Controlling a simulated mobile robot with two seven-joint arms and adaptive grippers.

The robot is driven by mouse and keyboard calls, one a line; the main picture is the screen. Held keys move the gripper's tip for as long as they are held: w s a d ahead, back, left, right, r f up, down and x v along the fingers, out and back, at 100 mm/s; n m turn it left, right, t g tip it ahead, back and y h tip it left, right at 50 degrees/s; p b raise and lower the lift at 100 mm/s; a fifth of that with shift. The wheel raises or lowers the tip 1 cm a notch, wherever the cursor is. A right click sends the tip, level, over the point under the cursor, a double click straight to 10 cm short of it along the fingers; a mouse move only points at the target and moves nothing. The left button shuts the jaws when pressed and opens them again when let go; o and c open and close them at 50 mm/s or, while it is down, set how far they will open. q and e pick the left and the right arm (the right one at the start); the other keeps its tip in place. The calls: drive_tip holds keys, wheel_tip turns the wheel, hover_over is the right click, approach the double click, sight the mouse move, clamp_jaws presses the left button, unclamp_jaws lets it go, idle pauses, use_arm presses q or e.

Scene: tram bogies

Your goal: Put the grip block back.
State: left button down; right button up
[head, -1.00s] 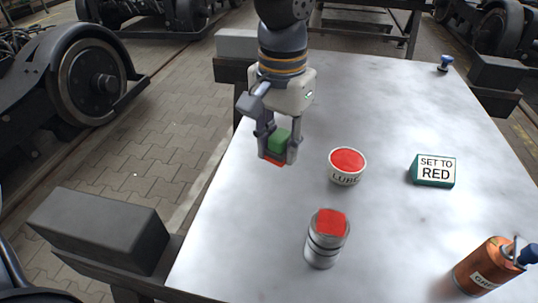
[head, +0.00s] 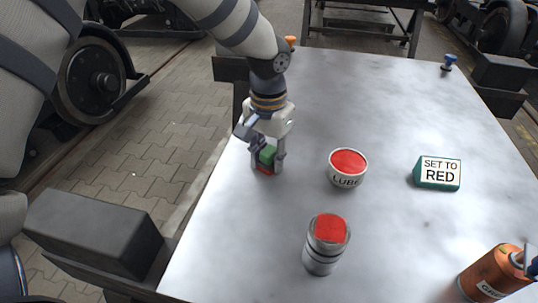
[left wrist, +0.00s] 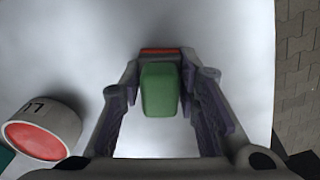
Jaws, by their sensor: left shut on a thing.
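My left gripper (head: 268,166) is shut on the grip block (head: 267,155), a green block with a red part at its lower end. The gripper points down near the left edge of the grey table (head: 400,120). In the left wrist view the green block (left wrist: 160,90) sits between the two fingers, with the red part (left wrist: 160,51) at the fingertips. I cannot tell whether the block touches the table.
Right of the gripper stands a red-topped LUBE tin (head: 347,168). A metal cylinder with a red top (head: 326,244) stands nearer. A green SET TO RED sign (head: 438,174), an orange canister (head: 492,274) and a small blue knob (head: 448,62) are on the right. The table's middle back is clear.

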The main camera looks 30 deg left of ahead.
sight(269, 150)
use_arm(q)
drive_tip(key=c, duration=1.2)
unclamp_jaws()
wheel_tip(269, 150, up, 12)
drive_tip(key=shift+r+p, duration=0.2)
drive_tip(key=shift+p, duration=0.15)
